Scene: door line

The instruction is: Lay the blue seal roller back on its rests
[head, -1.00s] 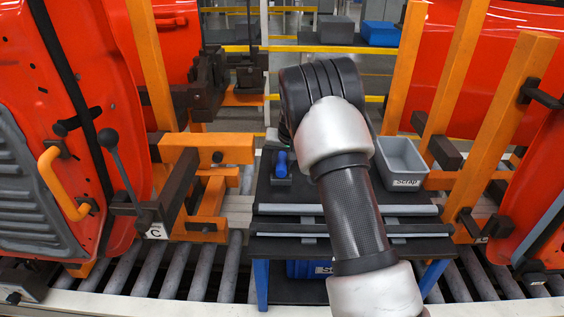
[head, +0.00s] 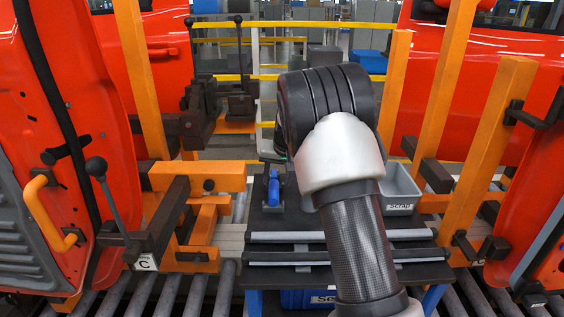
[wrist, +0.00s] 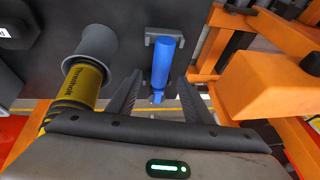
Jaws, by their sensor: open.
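The blue seal roller (wrist: 163,62) shows in the wrist view between the two dark fingers of my gripper (wrist: 155,85), closer to the right finger. The fingers are apart and no contact with the roller shows. One end of it is by a grey bracket (wrist: 149,40) on the dark tabletop; I cannot tell how it sits on it. In the head view the blue roller (head: 274,188) is at the left of the dark table (head: 262,219), beside my arm. My arm hides most of the gripper there.
An orange frame (wrist: 265,75) is to the right. In the head view, a grey scrap bin (head: 400,190) sits on the table's right, and an orange clamp stand (head: 205,178) is left.

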